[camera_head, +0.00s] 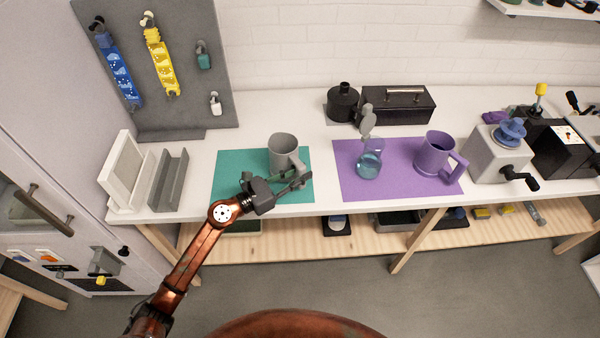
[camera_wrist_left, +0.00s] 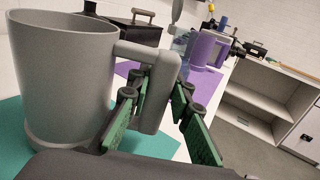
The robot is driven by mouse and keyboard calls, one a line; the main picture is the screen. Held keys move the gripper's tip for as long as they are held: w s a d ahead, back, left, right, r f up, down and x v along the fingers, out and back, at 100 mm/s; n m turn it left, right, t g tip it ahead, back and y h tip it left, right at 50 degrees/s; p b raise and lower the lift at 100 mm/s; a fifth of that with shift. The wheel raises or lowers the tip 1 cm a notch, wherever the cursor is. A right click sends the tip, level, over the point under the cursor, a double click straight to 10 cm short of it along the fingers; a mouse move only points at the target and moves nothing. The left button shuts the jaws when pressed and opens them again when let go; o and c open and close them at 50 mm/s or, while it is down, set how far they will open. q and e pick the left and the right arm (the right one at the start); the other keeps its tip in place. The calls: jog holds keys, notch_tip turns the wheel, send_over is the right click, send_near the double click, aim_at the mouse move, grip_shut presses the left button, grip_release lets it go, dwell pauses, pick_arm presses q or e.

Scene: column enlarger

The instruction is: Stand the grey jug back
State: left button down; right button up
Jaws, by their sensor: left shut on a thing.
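The grey jug (camera_head: 282,150) is upright over the teal mat (camera_head: 232,165) on the white bench. It also shows large in the left wrist view (camera_wrist_left: 62,80), open at the top, with its handle on the right. My left gripper (camera_head: 297,180) is at the jug's front right, its green-padded fingers (camera_wrist_left: 160,92) on either side of the handle and shut on it. Whether the jug's base rests on the mat or hangs just above it, I cannot tell. My right gripper is in neither view.
A purple mat (camera_head: 348,188) to the right holds a glass flask (camera_head: 369,164) and a purple jug (camera_head: 434,154). A black box (camera_head: 398,106) and a black bottle (camera_head: 342,104) stand behind. Grey and white racks (camera_head: 168,180) stand left of the teal mat.

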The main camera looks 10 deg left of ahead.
pick_arm(q)
jog(key=shift+f, duration=0.3)
dwell(0.4)
jog(key=c, duration=1.7)
grip_release()
jog(key=shift+s, duration=0.1)
jog(key=shift+b+v, duration=1.1)
jog(key=shift+v, duration=2.8)
jog(key=shift+a, duration=0.1)
jog(key=v, duration=1.2)
jog(key=shift+r, duration=0.15)
